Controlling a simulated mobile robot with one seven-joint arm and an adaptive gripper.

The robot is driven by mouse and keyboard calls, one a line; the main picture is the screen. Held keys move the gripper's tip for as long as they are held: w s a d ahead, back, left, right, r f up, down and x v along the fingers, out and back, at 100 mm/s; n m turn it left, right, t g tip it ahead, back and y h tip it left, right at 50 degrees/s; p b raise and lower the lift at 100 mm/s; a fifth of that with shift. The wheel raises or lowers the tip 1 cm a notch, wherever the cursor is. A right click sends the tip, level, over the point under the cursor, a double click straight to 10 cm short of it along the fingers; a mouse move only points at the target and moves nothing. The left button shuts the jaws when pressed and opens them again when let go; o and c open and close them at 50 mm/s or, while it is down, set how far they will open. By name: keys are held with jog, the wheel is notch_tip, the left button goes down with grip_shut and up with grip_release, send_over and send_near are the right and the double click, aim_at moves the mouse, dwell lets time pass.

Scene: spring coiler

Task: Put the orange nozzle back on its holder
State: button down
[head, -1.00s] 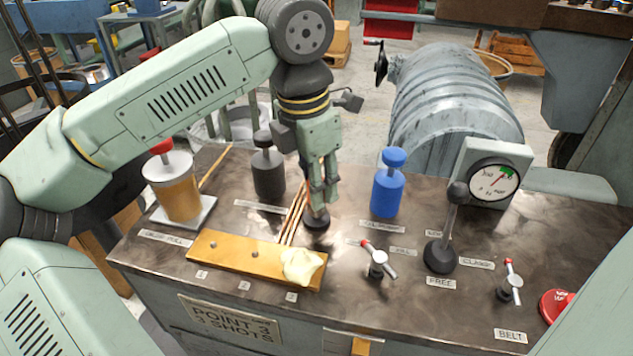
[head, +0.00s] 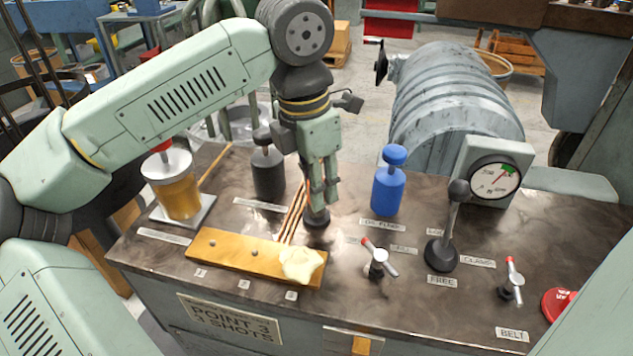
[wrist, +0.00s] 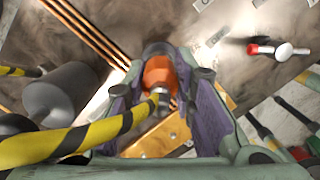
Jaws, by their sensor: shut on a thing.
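My gripper (head: 322,200) points down over the middle of the bench, its fingers closed together. In the wrist view my gripper (wrist: 160,88) is shut on the orange nozzle (wrist: 160,70), which sits between the two finger pads. A dark round base (head: 317,220) stands on the bench right under the fingertips. A dark rounded part (wrist: 157,49) shows just beyond the nozzle in the wrist view. I cannot tell whether the nozzle is seated in it or just above it. In the head view the fingers hide the nozzle.
A yellow-black striped hose (wrist: 75,140) crosses the wrist view. An ochre plate (head: 222,246) with a cream lump (head: 301,264) lies in front. A black bottle (head: 268,172) stands left, a blue one (head: 388,188) right. A red-handled valve (head: 379,265) and a lever (head: 445,250) stand further right.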

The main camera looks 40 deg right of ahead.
jog(key=shift+f, duration=0.25)
jog(key=c, duration=1.3)
grip_release()
jog(key=r+p, duration=0.4)
jog(key=r, duration=0.4)
jog(key=a+r+p, duration=0.1)
jog(key=r+p, duration=0.3)
jog(key=r, duration=0.4)
jog(key=r+p, duration=0.4)
jog(key=r, duration=0.5)
jog(key=shift+a, duration=0.2)
jog(key=shift+w, duration=0.1)
